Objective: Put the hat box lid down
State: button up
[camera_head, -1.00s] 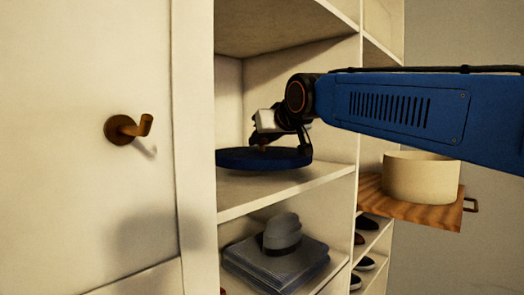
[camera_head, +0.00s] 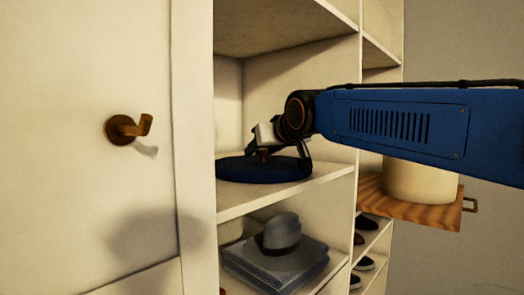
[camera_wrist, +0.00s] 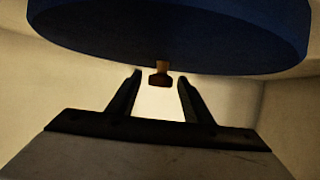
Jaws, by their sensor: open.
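The hat box lid (camera_head: 240,170) is a dark blue disc with a small brass knob (camera_wrist: 161,70) on top. It lies flat on the middle shelf of the open closet, near the front. My gripper (camera_wrist: 158,82) is open at the knob. In the wrist view the knob sits between the two fingertips with a gap on each side, and the lid fills the top of the picture. The cream round hat box (camera_head: 405,180) stands open-topped on a wooden pull-out board at the right, partly hidden behind my arm.
The shelf (camera_head: 285,190) has bare room in front and to the right of the lid. A grey hat (camera_head: 281,232) rests on folded blue cloth below. Shoes (camera_head: 364,263) stand on the lower right shelves. The wooden board (camera_head: 400,208) juts out.

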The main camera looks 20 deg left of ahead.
jog(key=v, duration=1.2)
jog(key=shift+r, duration=0.1)
jog(key=s+d+f+m+h, duration=0.1)
jog(key=d+f+m+h, duration=0.1)
jog(key=d+f, duration=0.65)
jog(key=s+d+f+m+g+h, duration=0.15)
jog(key=d+f, duration=0.45)
jog(key=d, duration=0.6)
jog(key=s+d+f+m+t+h, duration=0.1)
jog(key=d+f+h, duration=0.2)
jog(key=d+f, duration=0.55)
jog(key=s+d+f+m+g+h, duration=0.3)
jog(key=s+d+f+m+g, duration=0.1)
jog(key=s+d+f, duration=1.4)
notch_tip(320, 180, down, 4)
jog(key=shift+s+d+r, duration=0.1)
jog(key=shift+s+d, duration=0.1)
jog(key=shift+s, duration=0.05)
